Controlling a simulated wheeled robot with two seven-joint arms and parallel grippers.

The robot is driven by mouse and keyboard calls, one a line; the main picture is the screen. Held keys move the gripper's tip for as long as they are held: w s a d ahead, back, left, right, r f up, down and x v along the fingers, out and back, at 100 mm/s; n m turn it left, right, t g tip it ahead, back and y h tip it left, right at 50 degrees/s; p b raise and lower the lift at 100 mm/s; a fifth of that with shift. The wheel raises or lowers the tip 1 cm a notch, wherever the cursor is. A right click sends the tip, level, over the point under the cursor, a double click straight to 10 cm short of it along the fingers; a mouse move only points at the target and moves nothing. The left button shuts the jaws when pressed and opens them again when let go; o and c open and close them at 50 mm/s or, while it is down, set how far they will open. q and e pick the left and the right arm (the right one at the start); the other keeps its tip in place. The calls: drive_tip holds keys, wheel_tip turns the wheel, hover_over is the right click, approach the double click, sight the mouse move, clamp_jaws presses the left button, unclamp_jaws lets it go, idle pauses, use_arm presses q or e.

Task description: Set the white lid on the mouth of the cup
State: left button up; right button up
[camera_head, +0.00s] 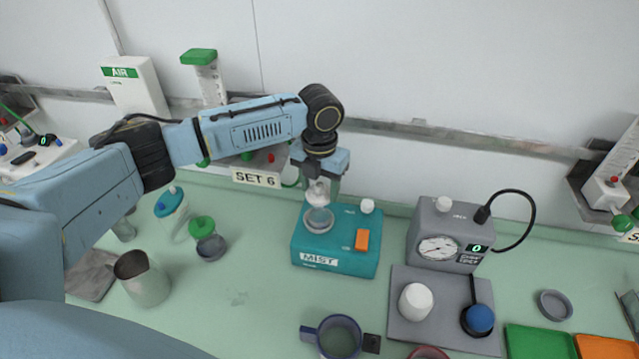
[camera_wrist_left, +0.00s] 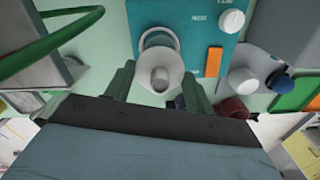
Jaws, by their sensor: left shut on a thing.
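The white lid (camera_head: 317,193) hangs under my left gripper (camera_head: 320,180), which is shut on it. In the left wrist view the round lid (camera_wrist_left: 148,68) with its knob shows between the two fingers (camera_wrist_left: 159,78). The cup (camera_head: 318,221) is small, with a round grey rim, and stands in the top of the teal MIST unit (camera_head: 342,262). In the left wrist view the cup's ring (camera_wrist_left: 158,31) shows partly behind the lid. The lid appears just above the cup; whether they touch I cannot tell. My right gripper is out of view.
A grey gauge box (camera_head: 447,240) stands right of the teal unit, with a grey tray (camera_head: 403,335) before it.

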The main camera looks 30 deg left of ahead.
sight(320, 196)
use_arm(q)
drive_tip(key=shift+f+b, duration=0.3)
drive_tip(key=shift+f, duration=1.25)
idle(0.7)
drive_tip(key=shift+p, duration=0.3)
idle(0.6)
drive_tip(key=o, duration=1)
drive_tip(key=shift+o, duration=0.2)
